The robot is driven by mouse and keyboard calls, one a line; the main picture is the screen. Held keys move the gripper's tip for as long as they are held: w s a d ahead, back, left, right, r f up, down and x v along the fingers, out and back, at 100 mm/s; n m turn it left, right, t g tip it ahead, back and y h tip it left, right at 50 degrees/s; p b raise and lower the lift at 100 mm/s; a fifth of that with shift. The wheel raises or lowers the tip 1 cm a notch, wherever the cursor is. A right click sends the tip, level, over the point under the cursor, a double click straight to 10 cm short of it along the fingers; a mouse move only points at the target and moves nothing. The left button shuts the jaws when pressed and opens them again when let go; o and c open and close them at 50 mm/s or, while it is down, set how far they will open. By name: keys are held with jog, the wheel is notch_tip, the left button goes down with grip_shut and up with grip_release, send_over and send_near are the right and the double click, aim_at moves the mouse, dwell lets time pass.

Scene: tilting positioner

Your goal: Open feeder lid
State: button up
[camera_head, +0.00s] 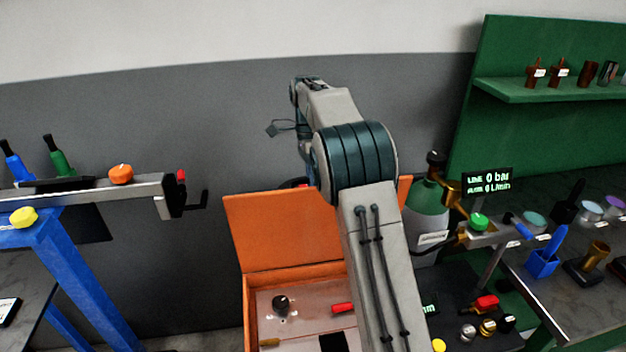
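The orange feeder box (247,312) stands in the lower middle, partly behind my arm. Its orange lid (275,232) stands raised at the back, and the inside of the box shows. The inner panel (300,304) carries a black knob (280,302) and a red switch or handle (343,308). My arm crosses in front of the lid's right part. A small dark curved piece shows at the lid's top edge beside my arm; I cannot tell what it is. My gripper's fingers are hidden behind my arm, so any contact with the lid is hidden.
A green gas cylinder (428,205) with a brass regulator and a display (487,182) stand right of the box. A dark bench (575,290) with small parts is at right, under a green shelf (530,92). A blue stand (85,275) with a grey beam (140,190) is at left.

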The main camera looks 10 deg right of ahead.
jog(key=v, duration=0.7)
jog(key=shift+r, duration=0.25)
dwell(0.3)
